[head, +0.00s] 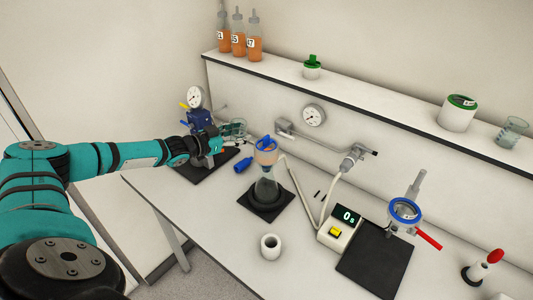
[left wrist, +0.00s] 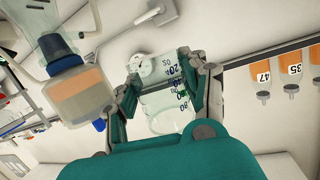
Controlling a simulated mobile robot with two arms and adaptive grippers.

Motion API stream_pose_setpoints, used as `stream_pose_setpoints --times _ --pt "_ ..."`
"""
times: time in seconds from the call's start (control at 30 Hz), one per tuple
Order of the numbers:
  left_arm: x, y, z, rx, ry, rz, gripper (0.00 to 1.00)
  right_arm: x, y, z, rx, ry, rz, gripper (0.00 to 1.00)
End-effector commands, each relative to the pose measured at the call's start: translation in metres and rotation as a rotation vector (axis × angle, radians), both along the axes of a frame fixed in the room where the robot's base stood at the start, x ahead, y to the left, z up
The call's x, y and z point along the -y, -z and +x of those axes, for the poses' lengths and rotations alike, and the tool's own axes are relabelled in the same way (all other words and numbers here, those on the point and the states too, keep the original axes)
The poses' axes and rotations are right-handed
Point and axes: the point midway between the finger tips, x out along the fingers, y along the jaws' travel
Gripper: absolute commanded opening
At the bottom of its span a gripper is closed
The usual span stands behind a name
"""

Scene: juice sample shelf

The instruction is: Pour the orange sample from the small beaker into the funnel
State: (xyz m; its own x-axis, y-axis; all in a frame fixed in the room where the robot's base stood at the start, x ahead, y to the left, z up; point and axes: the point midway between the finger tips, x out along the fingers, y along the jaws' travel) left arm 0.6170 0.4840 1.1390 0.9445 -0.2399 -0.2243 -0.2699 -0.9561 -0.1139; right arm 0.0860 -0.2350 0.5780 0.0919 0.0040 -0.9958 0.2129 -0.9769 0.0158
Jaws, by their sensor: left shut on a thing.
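My left gripper (head: 222,142) is shut on the small clear beaker (head: 236,127), also seen between its fingers in the left wrist view (left wrist: 168,100). The beaker has blue graduation marks; I see no orange in it. It is behind and left of the funnel (head: 266,155), apart from it. The funnel has a blue band, holds orange content, and sits on a clear flask (head: 266,188) on a black mat. The funnel also shows in the left wrist view (left wrist: 80,95), beside the gripper. My right gripper is not in view.
Orange bottles (head: 238,42) stand on the shelf (head: 290,80).

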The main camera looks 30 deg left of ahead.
Motion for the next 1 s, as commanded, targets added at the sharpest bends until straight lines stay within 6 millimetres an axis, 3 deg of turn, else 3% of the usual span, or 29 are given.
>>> stream_pose_setpoints --times 0.03,0.13,0.37,0.7,1.0 --pt "-0.005 -0.002 0.001 -0.001 -0.001 -0.053 0.10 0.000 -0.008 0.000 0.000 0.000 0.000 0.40" --pt "-0.006 0.003 0.001 -0.003 0.002 -0.112 0.10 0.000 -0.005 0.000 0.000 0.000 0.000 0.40" --pt "-0.009 -0.001 0.001 -0.002 -0.001 -0.108 0.10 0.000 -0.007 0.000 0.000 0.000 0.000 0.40" --pt "-0.039 -0.025 0.003 -0.001 -0.002 -0.108 0.10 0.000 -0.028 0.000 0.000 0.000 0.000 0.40" --pt "-0.046 -0.027 0.002 -0.004 0.001 -0.109 0.10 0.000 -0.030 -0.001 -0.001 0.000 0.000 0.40"
